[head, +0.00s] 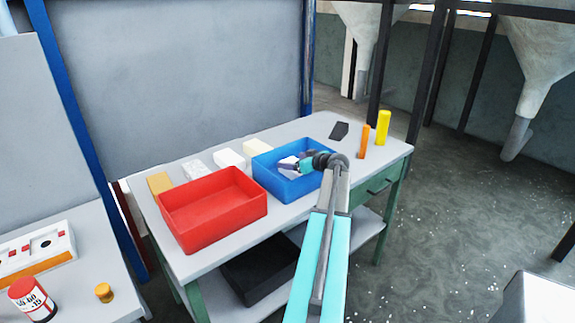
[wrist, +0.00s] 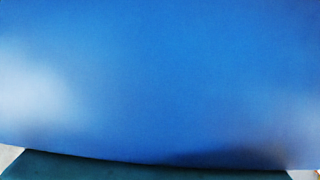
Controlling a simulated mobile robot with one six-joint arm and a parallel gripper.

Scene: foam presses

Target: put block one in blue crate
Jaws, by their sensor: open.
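The blue crate (head: 270,182) stands on the grey workbench (head: 230,238), right of the red crate. My gripper (head: 291,165) is open at the blue crate's opening, at the end of my arm reaching in from the front right. A pale patch shows beside the gripper; I cannot tell whether it is a block or part of the gripper. Several blocks lie along the bench's back edge: tan (head: 160,183), speckled white (head: 198,168), white (head: 230,158) and cream (head: 258,148). Which is block one cannot be told. A close blue surface (wrist: 160,80), apparently the crate, fills the wrist view.
The red crate (head: 212,218) looks empty. A dark block (head: 339,130), an orange upright piece (head: 363,141) and a yellow one (head: 382,127) stand at the bench's right end. A black bin (head: 262,275) is on the lower shelf. Another table with a jar (head: 32,298) is at left.

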